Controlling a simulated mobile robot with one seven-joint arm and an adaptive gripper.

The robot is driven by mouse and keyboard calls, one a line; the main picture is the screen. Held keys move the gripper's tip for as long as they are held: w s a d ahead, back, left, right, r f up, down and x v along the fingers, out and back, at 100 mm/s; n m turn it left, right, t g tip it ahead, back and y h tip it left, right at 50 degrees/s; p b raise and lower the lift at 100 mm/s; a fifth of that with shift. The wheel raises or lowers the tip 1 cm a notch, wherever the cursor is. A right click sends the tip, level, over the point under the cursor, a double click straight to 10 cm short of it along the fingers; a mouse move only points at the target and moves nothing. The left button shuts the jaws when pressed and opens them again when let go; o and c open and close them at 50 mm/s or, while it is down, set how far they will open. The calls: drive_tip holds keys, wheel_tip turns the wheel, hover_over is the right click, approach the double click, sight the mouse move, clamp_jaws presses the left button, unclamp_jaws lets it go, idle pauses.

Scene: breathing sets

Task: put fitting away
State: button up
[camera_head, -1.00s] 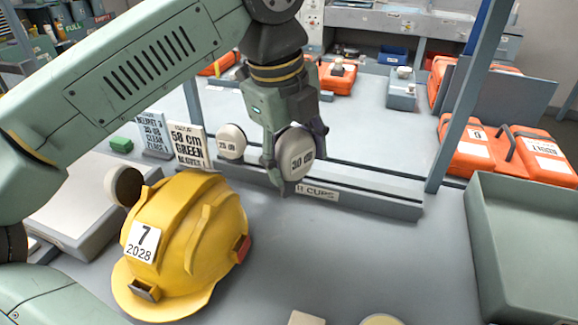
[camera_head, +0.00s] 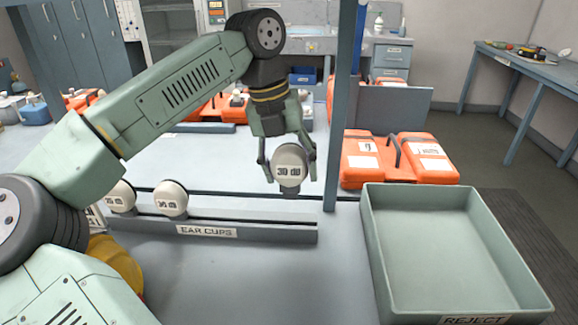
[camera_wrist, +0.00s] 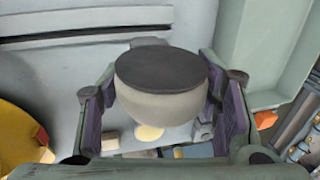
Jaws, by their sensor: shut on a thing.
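My gripper (camera_head: 289,172) is shut on a pale round ear cup (camera_head: 289,158) marked 30 dB. The cup is in the air, beyond and above the right end of the grey EAR CUPS rack (camera_head: 265,232). In the wrist view the cup (camera_wrist: 165,100) sits between the purple finger pads, its dark flat face towards the camera. Two similar cups, a left one (camera_head: 122,196) and a right one (camera_head: 172,198), stand on the rack's left part; their marks are hard to read. A yellow helmet (camera_head: 118,262) is mostly hidden behind my arm.
A green open tray (camera_head: 375,245) labelled REJECT stands at the right and looks empty. Orange cases (camera_head: 400,160) lie behind it. A blue-grey post (camera_head: 341,110) rises just right of my gripper. The bench between rack and tray is clear.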

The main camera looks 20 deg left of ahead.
sight(275, 154)
drive_tip(key=shift+a+b+x, duration=0.2)
drive_tip(key=shift+b+x, duration=0.5)
drive_tip(key=shift+x, duration=0.25)
drive_tip(key=shift+a+b+x, duration=0.2)
drive_tip(key=shift+b+x, duration=0.55)
drive_tip(key=shift+x, duration=0.2)
drive_tip(key=shift+a+b+x, duration=0.2)
drive_tip(key=shift+b+x, duration=0.5)
drive_tip(key=shift+x, duration=0.3)
drive_tip(key=shift+a+b+x, duration=0.2)
drive_tip(key=shift+b+x, duration=0.6)
drive_tip(key=shift+x, duration=0.2)
drive_tip(key=shift+a+b+x, duration=0.2)
drive_tip(key=shift+b+x, duration=0.55)
drive_tip(key=shift+x, duration=0.2)
drive_tip(key=o, duration=1.1)
drive_tip(key=shift+s, duration=0.15)
drive_tip(key=shift+o, duration=0.2)
drive_tip(key=v, duration=1.2)
drive_tip(key=shift+s, duration=0.1)
drive_tip(key=shift+f, duration=0.1)
